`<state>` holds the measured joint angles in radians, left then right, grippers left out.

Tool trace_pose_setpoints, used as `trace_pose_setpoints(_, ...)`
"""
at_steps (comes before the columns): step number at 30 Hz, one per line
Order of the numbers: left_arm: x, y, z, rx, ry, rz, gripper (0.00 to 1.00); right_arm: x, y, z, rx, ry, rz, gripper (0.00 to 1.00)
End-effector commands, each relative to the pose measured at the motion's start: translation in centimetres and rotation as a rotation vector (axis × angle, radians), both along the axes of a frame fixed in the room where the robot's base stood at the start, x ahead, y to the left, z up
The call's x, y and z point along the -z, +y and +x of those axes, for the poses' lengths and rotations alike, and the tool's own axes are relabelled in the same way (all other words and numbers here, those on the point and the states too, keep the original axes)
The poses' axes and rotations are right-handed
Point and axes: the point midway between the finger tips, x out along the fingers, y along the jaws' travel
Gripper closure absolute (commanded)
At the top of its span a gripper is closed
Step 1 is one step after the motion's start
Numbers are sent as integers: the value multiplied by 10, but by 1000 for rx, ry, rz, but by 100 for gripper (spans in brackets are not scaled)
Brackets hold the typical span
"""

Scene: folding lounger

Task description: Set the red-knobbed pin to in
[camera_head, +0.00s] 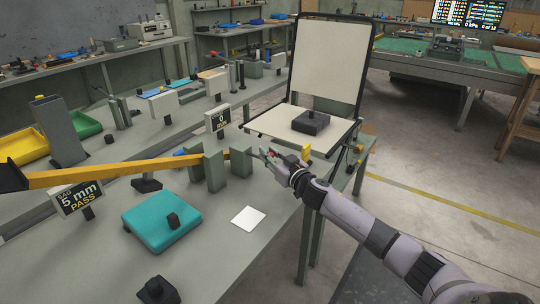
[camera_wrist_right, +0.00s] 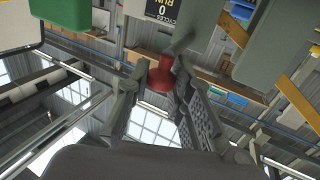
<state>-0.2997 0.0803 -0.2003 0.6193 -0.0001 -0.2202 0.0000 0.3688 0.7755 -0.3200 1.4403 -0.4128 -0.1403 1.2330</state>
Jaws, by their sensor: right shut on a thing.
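The red-knobbed pin shows in the right wrist view as a red, flared knob (camera_wrist_right: 161,76) between my fingertips. My right gripper (camera_wrist_right: 163,80) is shut on this knob. In the head view my right gripper (camera_head: 264,154) is at the near left corner of the lounger's seat, beside the grey upright blocks. The folding lounger (camera_head: 332,60) has a cream back standing up and a cream seat on a dark frame. The pin's shaft is hidden, so I cannot tell how deep it sits. My left gripper is not in view.
A dark block (camera_head: 311,123) rests on the seat. A yellow bar (camera_head: 120,168) runs from the left to the grey blocks (camera_head: 214,170). The bench's front right is mostly clear.

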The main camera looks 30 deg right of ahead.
Motion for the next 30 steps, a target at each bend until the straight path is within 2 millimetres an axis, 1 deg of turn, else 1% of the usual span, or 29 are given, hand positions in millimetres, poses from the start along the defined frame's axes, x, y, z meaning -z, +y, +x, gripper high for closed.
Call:
trace_pose_setpoints(1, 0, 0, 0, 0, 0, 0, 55, 5, 1, -1, -1, 7, 0, 100)
trace_pose_setpoints(5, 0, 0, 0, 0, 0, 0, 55, 5, 2, 2, -1, 8, 2, 100)
trace_pose_setpoints(9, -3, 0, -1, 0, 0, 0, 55, 5, 8, 18, 1, 8, 5, 100)
trace_pose_setpoints(12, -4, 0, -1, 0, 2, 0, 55, 5, 11, 24, -1, 8, 3, 100)
trace_pose_setpoints(20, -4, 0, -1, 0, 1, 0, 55, 7, 12, 24, -1, 10, 1, 100)
trace_pose_setpoints(21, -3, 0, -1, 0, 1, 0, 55, 7, 12, 24, -2, 10, 1, 78)
trace_pose_setpoints(28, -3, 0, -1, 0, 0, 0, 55, 6, 12, 24, -1, 9, 1, 62)
trace_pose_setpoints(30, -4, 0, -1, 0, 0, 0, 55, 5, 11, 24, -1, 7, 1, 60)
